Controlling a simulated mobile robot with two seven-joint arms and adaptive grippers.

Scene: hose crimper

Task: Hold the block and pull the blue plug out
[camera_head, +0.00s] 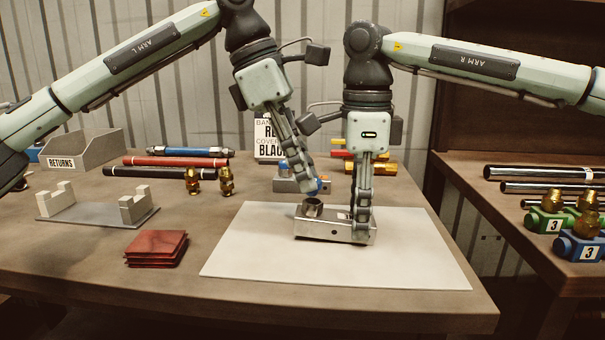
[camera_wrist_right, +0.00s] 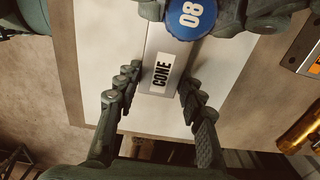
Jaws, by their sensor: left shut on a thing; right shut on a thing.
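My right gripper (camera_head: 361,226) is shut on the block's right part, one finger on each long side. A short round collar (camera_head: 312,205) with a dark top stands at the block's left end. My left gripper (camera_head: 309,189) is just above it. The blue plug, marked 08 in the right wrist view (camera_wrist_right: 190,16), is between my left fingers. They hide most of it in the head view, so its exact gap to the collar is unclear.
A red cloth stack (camera_head: 156,248), a grey stand (camera_head: 97,210) and brass fittings (camera_head: 226,181) are to the left. A RETURNS bin (camera_head: 75,148) and hoses lie behind. A grey box (camera_head: 290,185) stands behind my left gripper. The mat's front is clear.

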